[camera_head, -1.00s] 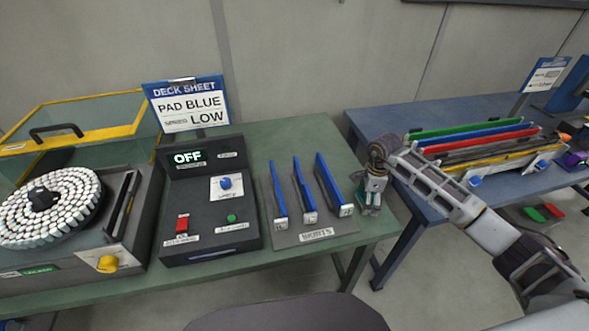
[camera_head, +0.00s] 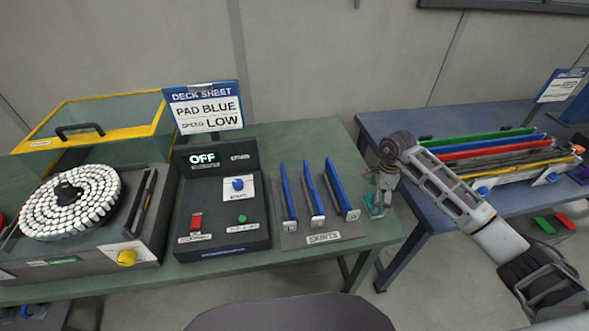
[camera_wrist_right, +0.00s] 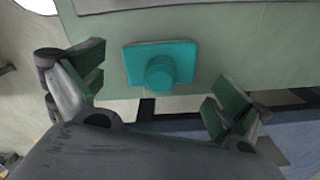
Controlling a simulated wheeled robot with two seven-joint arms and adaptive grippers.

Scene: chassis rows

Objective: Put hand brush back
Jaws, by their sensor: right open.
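A teal block with a round upright knob (camera_wrist_right: 162,66), which looks like the hand brush, rests on the green table (camera_wrist_right: 220,75) near its edge. In the head view a bit of the teal brush (camera_head: 376,210) shows below my right gripper (camera_head: 381,190), at the table's right end. In the right wrist view my right gripper (camera_wrist_right: 160,88) is open, one finger on each side of the brush and apart from it. Its underside is hidden. My left gripper is not in view.
Left of the brush is a rack (camera_head: 322,240) with several upright blue strips. A control box (camera_head: 222,228) reading OFF and a turntable machine (camera_head: 90,240) stand further left. A blue table (camera_head: 480,125) with coloured strips stands right, across a gap.

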